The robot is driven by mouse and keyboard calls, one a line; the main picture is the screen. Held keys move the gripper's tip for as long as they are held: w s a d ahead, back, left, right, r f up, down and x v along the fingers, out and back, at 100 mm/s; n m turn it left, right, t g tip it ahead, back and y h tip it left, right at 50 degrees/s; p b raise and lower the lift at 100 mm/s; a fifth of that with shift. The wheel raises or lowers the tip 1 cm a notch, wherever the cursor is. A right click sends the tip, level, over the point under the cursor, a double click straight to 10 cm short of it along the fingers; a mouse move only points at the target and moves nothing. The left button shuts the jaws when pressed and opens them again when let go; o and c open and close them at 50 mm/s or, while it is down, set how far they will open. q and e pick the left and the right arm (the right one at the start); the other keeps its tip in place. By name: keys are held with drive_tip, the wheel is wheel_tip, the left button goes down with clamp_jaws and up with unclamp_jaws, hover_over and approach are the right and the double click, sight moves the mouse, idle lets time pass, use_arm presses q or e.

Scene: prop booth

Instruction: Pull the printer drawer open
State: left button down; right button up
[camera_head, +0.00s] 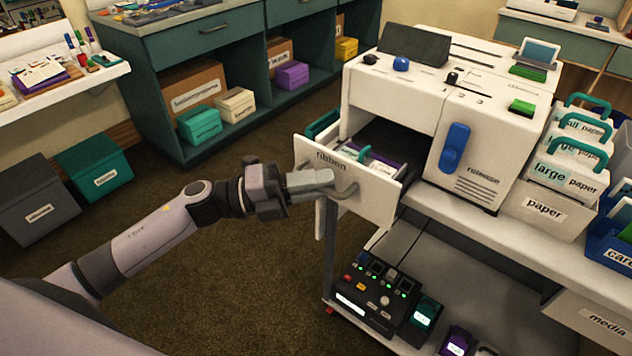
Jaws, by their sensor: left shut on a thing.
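The white printer (400,95) stands on a white cart at the centre right. Its drawer, labelled "ribbon" (374,201), is pulled out toward the lower left, and its inside shows with purple and white items and a teal piece in it. My left gripper (318,182) is shut on the drawer's handle (347,190) at the drawer's front. The fingers hide part of the handle. My right gripper is not in view.
White bins labelled "paper" (543,209) stand right of the printer. A dark control box with lit buttons (384,297) sits on the cart's lower shelf. Teal cabinets (200,50) line the back. Boxes (95,172) stand at left; the brown carpet (190,285) is clear.

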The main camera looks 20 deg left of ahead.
use_arm(q)
drive_tip(key=shift+w, duration=0.1)
drive_tip(key=c, duration=1.2)
unclamp_jaws()
drive_tip(key=r+b+v, duration=0.1)
drive_tip(key=v, duration=0.6)
drive_tip(key=shift+f, duration=0.5)
drive_tip(key=s+f+n+y+p, duration=0.2)
drive_tip(key=s+f+n+y, duration=0.3)
drive_tip(key=n, duration=0.5)
drive_tip(key=s+f+n+t+y+p, duration=0.1)
drive_tip(key=s+f+n+y, duration=0.3)
drive_tip(key=f+n, duration=0.4)
drive_tip(key=s+f+n+t+y+p, duration=0.1)
drive_tip(key=s+f+n+y+p, duration=0.2)
drive_tip(key=n, duration=0.9)
wheel_tip(320, 180, down, 4)
drive_tip(key=s+y, duration=0.2)
drive_tip(key=y, duration=0.1)
drive_tip(key=shift+s, duration=0.4)
